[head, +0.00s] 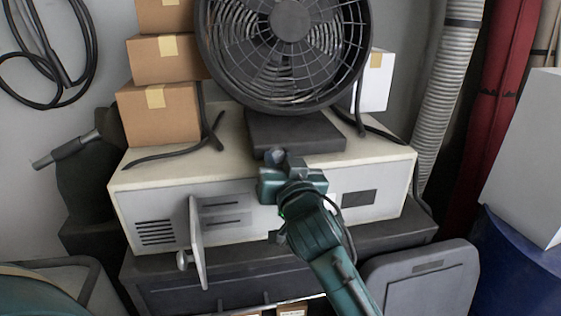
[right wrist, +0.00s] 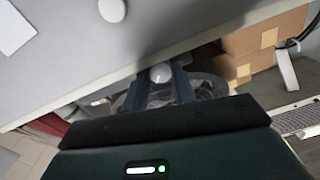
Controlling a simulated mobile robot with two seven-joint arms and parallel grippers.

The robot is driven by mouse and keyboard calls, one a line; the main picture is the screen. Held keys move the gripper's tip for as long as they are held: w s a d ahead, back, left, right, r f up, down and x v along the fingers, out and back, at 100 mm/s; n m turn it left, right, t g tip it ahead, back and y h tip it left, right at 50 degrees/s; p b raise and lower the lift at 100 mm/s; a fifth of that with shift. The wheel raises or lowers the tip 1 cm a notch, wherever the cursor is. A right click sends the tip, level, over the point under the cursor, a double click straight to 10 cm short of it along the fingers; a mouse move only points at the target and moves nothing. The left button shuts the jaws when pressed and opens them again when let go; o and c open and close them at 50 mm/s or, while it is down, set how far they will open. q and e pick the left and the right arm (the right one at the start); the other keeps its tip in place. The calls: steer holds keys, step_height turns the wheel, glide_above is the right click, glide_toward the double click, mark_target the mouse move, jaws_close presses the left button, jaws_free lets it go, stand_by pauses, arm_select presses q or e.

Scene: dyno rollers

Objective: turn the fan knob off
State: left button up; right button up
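The fan (head: 290,20) is a large round black fan with a wire grille, standing on a dark base (head: 297,132) on top of a cream cabinet. A small grey knob (head: 275,155) shows at the front of the base. My right gripper (head: 284,170) is at the knob, and its fingers partly hide it. In the right wrist view a pale round knob (right wrist: 160,73) sits between the two fingertips of the right gripper (right wrist: 161,82). The fingers stand apart on either side of it; contact is not clear. My left gripper is in neither view.
The cabinet (head: 375,155) has a small door (head: 197,240) standing open at its front. Cardboard boxes (head: 160,112) are stacked left of the fan, and a white box (head: 376,85) is behind it at right. Dark cables (head: 175,153) lie on the cabinet top.

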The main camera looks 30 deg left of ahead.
steer(key=c, duration=0.4)
steer(key=shift+r+n+p, duration=0.2)
steer(key=shift+n+p, duration=0.65)
steer(key=shift+n, duration=0.15)
steer(key=shift+f+n+p, duration=0.15)
steer(key=shift+n+p, duration=0.2)
steer(key=shift+n, duration=0.85)
steer(key=o, duration=0.7)
steer(key=shift+w, duration=0.1)
steer(key=shift+f, duration=0.1)
